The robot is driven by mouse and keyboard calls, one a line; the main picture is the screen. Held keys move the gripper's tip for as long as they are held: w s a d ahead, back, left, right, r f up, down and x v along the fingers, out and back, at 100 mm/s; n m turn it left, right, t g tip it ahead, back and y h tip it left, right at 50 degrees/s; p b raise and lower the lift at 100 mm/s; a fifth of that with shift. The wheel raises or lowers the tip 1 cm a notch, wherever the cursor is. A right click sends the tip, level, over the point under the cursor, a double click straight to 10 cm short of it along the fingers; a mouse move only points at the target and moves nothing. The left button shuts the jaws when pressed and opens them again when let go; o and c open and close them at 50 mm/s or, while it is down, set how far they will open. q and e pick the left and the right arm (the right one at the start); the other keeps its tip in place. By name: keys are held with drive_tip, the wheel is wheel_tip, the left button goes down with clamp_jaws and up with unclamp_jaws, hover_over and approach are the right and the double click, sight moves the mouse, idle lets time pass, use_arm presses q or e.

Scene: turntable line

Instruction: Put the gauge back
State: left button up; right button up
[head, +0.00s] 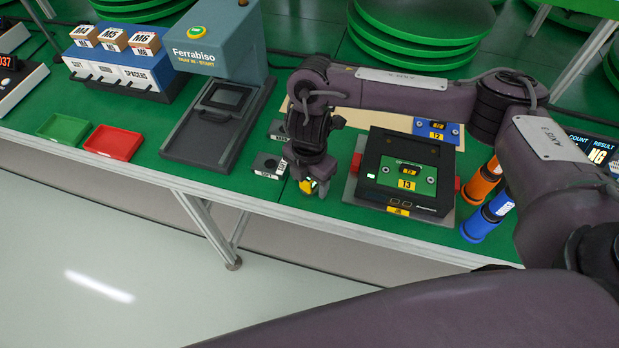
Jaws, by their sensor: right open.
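I cannot tell for certain which thing is the gauge. A small yellow piece (306,186) shows at the tip of my right gripper (312,188); whether it is a separate thing or part of the fingers is unclear. My right gripper is open and points down near the green table's front edge, just left of the black fixture (404,213) with a T3 plate (407,184). Two small grey blocks with dark tops, a front one (269,165) and a rear one (278,130), sit left of the gripper. My left gripper is out of view.
A Ferrabiso machine (212,55), a red tray (113,142) and a green tray (63,128) are at left. A blue T2 plate (436,130) lies behind the fixture.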

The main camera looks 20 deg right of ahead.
drive_tip(key=shift+r, duration=0.35)
wheel_tip(320, 180, up, 12)
drive_tip(key=p, duration=0.2)
drive_tip(key=shift+f+p, duration=0.15)
drive_tip(key=shift+p, duration=0.2)
